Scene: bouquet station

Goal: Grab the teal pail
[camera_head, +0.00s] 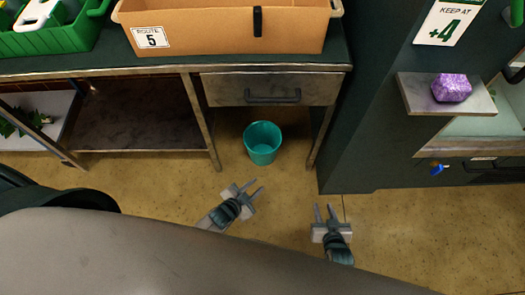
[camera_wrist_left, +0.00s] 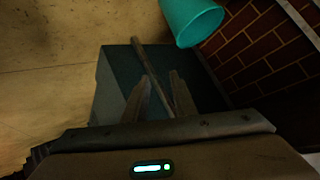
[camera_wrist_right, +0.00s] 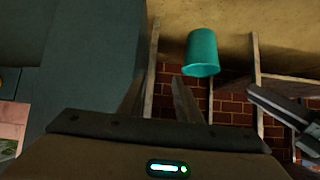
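The teal pail (camera_head: 262,143) stands upright on the floor under the bench drawer, in the gap between the bench legs. It also shows at the top of the left wrist view (camera_wrist_left: 192,20) and at the upper middle of the right wrist view (camera_wrist_right: 201,52). My left gripper (camera_head: 250,186) is open and empty, in front of the pail and a little to its left. My right gripper (camera_head: 324,208) is open and empty, farther in front of the pail and to its right. Neither gripper touches the pail.
A bench drawer (camera_head: 270,90) overhangs the pail. An orange crate (camera_head: 225,30) and a green crate (camera_head: 75,37) sit on the bench. A lower shelf (camera_head: 140,115) is at left. A dark cabinet (camera_head: 365,150) stands at right, with a purple item (camera_head: 451,88) on a ledge. The front floor is clear.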

